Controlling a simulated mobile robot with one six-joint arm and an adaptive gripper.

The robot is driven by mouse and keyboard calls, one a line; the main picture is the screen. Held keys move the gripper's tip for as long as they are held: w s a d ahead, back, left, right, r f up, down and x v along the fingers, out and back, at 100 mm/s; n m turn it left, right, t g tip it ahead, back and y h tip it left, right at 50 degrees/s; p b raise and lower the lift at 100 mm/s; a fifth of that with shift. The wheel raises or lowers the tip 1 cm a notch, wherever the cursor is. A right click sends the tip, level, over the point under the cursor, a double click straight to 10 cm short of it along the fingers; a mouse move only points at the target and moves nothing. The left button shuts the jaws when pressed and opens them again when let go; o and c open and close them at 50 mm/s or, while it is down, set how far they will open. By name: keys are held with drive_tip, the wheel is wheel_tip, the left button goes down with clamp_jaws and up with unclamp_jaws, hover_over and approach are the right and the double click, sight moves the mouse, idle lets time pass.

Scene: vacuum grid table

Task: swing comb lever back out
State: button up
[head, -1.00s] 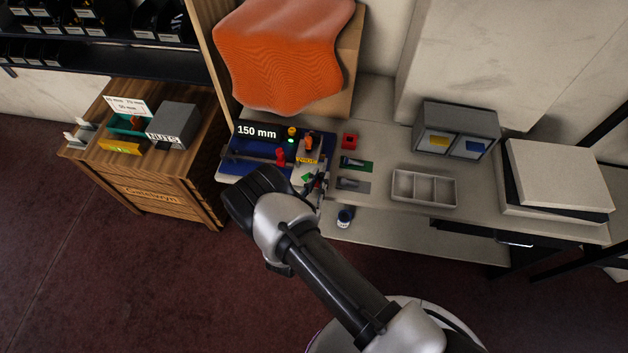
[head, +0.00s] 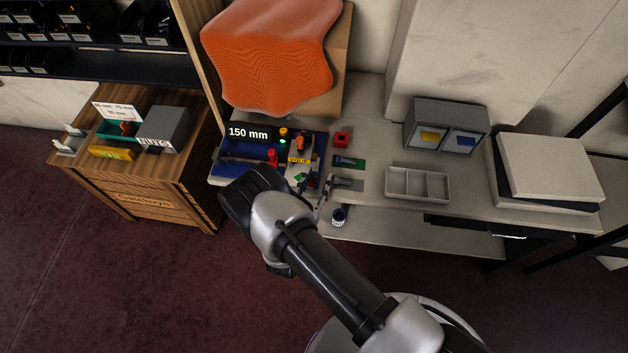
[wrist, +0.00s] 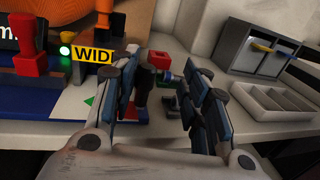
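The blue fixture (head: 232,171) with the "150 mm" sign stands at the left end of the table. It carries a red-handled part (head: 272,158) and an orange-topped part (head: 300,144) beside a yellow label. The red handle (wrist: 27,40) and the yellow "WID…" label (wrist: 92,55) show at left in the wrist view. I cannot tell for certain which part is the comb lever. My gripper (wrist: 160,90) is open, at the fixture's front right corner. A dark upright piece (wrist: 143,88) shows beside the left finger; I cannot tell whether they touch. In the head view my gripper (head: 322,190) is small and partly hidden.
Right of the fixture are a red block (head: 341,139), a green pad (head: 350,163) and a grey pad (head: 350,184) with small parts. Further right are a divided tray (head: 418,198) and a grey bin (head: 470,112).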

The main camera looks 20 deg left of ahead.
drive_tip(key=shift+d, duration=0.1)
drive_tip(key=shift+s, duration=0.25)
drive_tip(key=s+a, duration=0.1)
drive_tip(key=s, duration=1)
drive_tip(key=shift+s, duration=0.25)
